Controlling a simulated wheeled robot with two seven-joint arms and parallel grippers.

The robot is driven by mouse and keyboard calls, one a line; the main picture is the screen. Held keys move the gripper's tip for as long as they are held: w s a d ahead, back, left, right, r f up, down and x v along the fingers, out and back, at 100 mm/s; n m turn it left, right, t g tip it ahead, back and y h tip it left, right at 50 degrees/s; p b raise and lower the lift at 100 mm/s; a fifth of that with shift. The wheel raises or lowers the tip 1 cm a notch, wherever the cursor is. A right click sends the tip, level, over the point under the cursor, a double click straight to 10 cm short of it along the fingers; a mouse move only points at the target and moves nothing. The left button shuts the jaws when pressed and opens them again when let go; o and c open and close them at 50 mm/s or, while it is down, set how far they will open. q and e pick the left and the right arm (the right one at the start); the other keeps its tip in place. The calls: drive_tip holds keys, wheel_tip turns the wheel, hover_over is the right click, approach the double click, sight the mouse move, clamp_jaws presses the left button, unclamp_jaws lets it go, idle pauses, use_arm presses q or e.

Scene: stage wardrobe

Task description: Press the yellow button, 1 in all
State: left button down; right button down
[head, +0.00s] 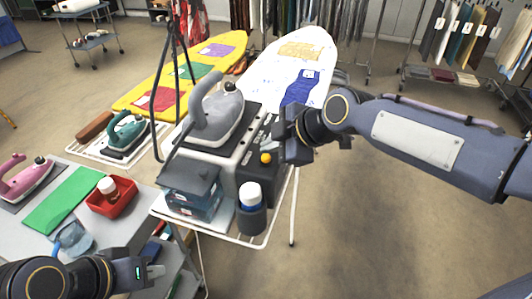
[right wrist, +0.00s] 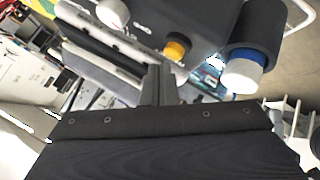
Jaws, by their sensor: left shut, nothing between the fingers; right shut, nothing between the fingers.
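The yellow button (head: 266,158) is a small round knob on the dark front panel of the steam station (head: 217,147), beside a grey iron. It also shows in the right wrist view (right wrist: 176,48), just beyond and slightly right of my fingertips. My right gripper (head: 283,141) is shut and empty, close above and to the right of the button in the head view; its fingers (right wrist: 158,82) show apart from the button, though the exact gap is unclear. My left gripper (head: 154,271) is shut and empty at the lower left, far from the button.
A dark cup holding a blue-and-white bottle (head: 250,197) stands just in front of the button. A water tank (head: 192,190) is left of it. A side table (head: 25,238) holds a pink iron, green mat and red tray (head: 125,191). Ironing boards (head: 295,55) stand behind.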

drive_tip(key=shift+r, duration=0.25)
wheel_tip(320, 180, up, 5)
drive_tip(key=p, duration=0.3)
idle(0.4)
idle(0.5)
drive_tip(key=s+d+f+m+h, duration=0.2)
drive_tip(key=s+d+f+m, duration=0.2)
drive_tip(key=s+d+m, duration=0.8)
drive_tip(key=s+d+f+m+h, duration=0.1)
drive_tip(key=s+d+f+m, duration=0.6)
drive_tip(key=s+m, duration=0.2)
drive_tip(key=shift+s+d+f+h, duration=0.3)
drive_tip(key=shift+s+f, duration=0.05)
drive_tip(key=shift+s, duration=0.75)
